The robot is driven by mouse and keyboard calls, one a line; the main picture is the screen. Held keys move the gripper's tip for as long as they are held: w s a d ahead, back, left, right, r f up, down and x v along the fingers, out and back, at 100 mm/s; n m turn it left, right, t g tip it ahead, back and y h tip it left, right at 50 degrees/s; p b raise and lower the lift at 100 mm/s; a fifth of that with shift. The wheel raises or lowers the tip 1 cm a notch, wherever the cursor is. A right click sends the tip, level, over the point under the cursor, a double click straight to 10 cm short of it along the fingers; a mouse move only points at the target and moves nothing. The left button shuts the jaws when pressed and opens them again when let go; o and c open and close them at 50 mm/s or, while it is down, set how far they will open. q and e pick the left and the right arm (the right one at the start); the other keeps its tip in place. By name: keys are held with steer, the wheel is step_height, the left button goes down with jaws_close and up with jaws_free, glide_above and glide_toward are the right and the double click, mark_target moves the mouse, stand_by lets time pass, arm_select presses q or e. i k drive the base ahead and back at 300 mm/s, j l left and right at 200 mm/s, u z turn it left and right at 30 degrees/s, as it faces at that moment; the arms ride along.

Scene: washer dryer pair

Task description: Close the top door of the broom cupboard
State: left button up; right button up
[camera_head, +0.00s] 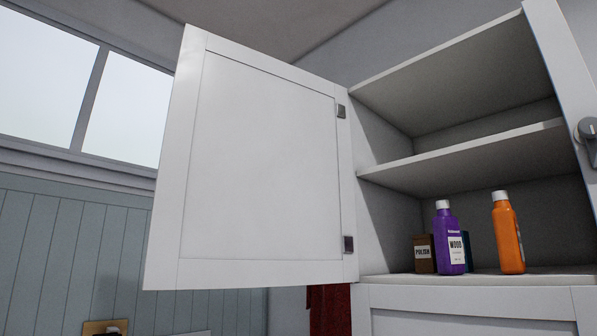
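The top door (265,160) of the broom cupboard is a white framed panel. It stands wide open, swung out to the left on two dark hinges at its right edge. The cupboard's upper compartment (455,160) is open to view, with a shelf across it. On its floor stand a purple bottle (450,237) with a white cap, an orange bottle (508,235) and a brown box (424,255) marked POLISH. A dark teal item is partly hidden behind the purple bottle. Neither of my grippers is in view.
A lower white panel (470,310) lies below the compartment. A grey knob or latch (588,130) is on the right frame. A dark red cloth (329,310) hangs below the door. A window (45,75) and blue-green panelled wall (70,245) are at left.

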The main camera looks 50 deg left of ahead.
mark_target(255, 188)
steer(key=j+z, duration=0.2)
steer(key=j, duration=0.15)
steer(key=k+j+z, duration=0.15)
steer(key=j, duration=0.15)
steer(key=k+j+z, duration=0.2)
steer(key=j, duration=0.15)
steer(key=k+j, duration=0.1)
steer(key=j, duration=0.25)
steer(key=j+z, duration=0.15)
steer(key=j, duration=0.2)
steer(key=k+j, duration=0.2)
steer(key=j, duration=0.15)
steer(key=k+j, duration=0.15)
steer(key=j, duration=0.25)
steer(key=k+j, duration=0.15)
steer(key=j, duration=0.2)
steer(key=k+j, duration=0.15)
steer(key=j, duration=0.25)
steer(key=k+j, duration=0.15)
steer(key=j, duration=0.2)
steer(key=k+j+z, duration=0.1)
steer(key=j, duration=0.3)
steer(key=k, duration=0.05)
